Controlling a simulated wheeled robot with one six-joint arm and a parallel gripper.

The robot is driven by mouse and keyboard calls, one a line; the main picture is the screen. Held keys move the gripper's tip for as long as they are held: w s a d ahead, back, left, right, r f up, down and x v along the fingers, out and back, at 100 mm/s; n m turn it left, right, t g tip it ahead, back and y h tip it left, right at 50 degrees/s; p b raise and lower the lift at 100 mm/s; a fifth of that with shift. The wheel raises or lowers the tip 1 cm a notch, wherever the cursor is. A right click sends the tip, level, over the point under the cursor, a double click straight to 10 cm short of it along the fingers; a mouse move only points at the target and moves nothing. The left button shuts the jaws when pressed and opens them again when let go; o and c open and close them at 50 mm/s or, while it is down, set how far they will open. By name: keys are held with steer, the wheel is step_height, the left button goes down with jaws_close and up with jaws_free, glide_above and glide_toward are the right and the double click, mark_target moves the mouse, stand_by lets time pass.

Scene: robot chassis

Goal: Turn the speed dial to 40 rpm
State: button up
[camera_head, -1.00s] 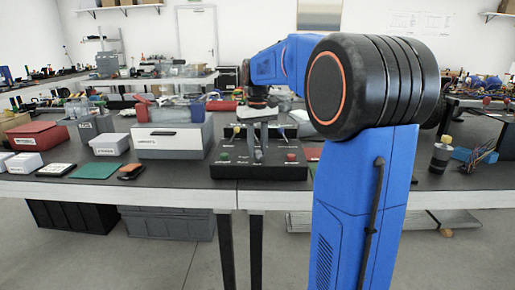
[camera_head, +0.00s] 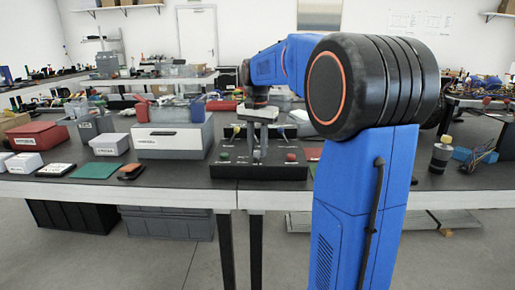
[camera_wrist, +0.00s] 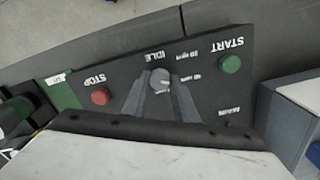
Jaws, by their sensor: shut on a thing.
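The speed dial (camera_wrist: 160,77) is a small grey knob on a dark control panel (camera_wrist: 210,100), seen in the wrist view. My gripper (camera_wrist: 161,84) is over the panel with one grey finger on each side of the dial, shut on it. Printed labels stand around the dial, among them IDLE and rpm marks, upside down in this view. Which mark the dial points to is hard to read. In the head view my gripper (camera_head: 257,156) reaches down to the middle of the panel, and its fingers hide the dial.
A green START button (camera_wrist: 230,64) and a red STOP button (camera_wrist: 100,96) sit on either side of the dial. A grey drawer box (camera_head: 172,142) stands left of the panel. A green mat (camera_head: 97,169) lies farther left on the table.

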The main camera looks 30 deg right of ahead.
mark_target(258, 151)
steer(key=shift+r+m, duration=0.1)
steer(key=shift+m, duration=0.5)
steer(key=o, duration=1.1)
steer(key=shift+c, duration=0.2)
step_height(258, 151, up, 17)
steer(key=shift+r, duration=0.15)
steer(key=s+a+f+n+t, duration=0.1)
steer(key=s+a+f+n, duration=0.2)
steer(key=s+a+f, duration=0.4)
steer(key=s+a+f+n+t, duration=0.1)
steer(key=s+a+f+n, duration=0.3)
steer(key=s, duration=0.4)
steer(key=s+a+f+n+t, duration=0.1)
steer(key=s+a+f+n, duration=0.1)
steer(key=s+f, duration=0.5)
steer(key=s+a+f+n+t, duration=0.1)
steer(key=s+a+f+n, duration=0.2)
steer(key=s+f, duration=0.5)
step_height(258, 151, down, 4)
steer(key=shift+s+r+n+t, duration=0.1)
steer(key=shift+s+n+t, duration=0.05)
steer(key=shift+n+t, duration=0.25)
